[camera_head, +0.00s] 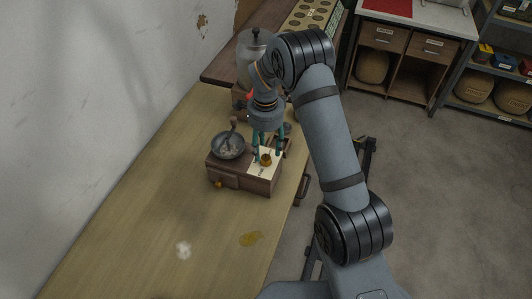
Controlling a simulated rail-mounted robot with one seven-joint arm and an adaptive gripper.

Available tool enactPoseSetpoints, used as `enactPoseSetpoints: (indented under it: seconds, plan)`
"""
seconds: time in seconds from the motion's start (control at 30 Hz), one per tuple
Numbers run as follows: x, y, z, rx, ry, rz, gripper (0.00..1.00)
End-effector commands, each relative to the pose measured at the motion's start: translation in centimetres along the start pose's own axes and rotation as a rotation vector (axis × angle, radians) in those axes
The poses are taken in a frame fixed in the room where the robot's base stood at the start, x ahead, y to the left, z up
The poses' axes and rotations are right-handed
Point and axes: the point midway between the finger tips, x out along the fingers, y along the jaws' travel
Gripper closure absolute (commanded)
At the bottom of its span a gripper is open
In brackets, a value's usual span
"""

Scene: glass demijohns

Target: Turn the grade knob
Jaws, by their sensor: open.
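A wooden grinder box (233,181) stands on the table, with a dark metal bowl (228,147) on its left top. A small brass knob (266,160) sits on a white plate (261,170) on the box's right top; I take it to be the grade knob. My gripper (268,153) points down over this plate with its green fingers open. The fingertips are around or just above the knob; I cannot tell whether they touch it. The arm partly hides the space behind the gripper.
A glass vessel (250,55) with a dark lid stands behind my gripper. A wall runs along the left; shelves stand at the back right.

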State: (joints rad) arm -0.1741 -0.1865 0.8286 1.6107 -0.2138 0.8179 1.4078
Motion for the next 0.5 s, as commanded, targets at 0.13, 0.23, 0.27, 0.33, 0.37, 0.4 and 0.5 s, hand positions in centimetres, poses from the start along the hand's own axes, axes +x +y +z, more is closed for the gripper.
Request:
enactPoseSetpoints:
  seconds: [0.13,0.23,0.27,0.33,0.37,0.4,0.5]
  plan:
    - [2.3,0.1,0.0,0.0,0.0,0.004,0.52]
    - [3.4,0.1,0.0,0.0,0.0,0.002,0.52]
    - [3.6,0.0,0.0,0.0,0.0,0.001,0.52]
    - [4.1,0.0,0.0,0.001,-0.001,0.001,0.52]
    - [4.2,0.0,0.0,0.001,0.0,0.001,0.52]
    - [4.3,0.0,0.0,0.0,0.0,0.0,0.52]
    - [4.5,0.0,0.0,0.0,0.0,-0.002,0.52]
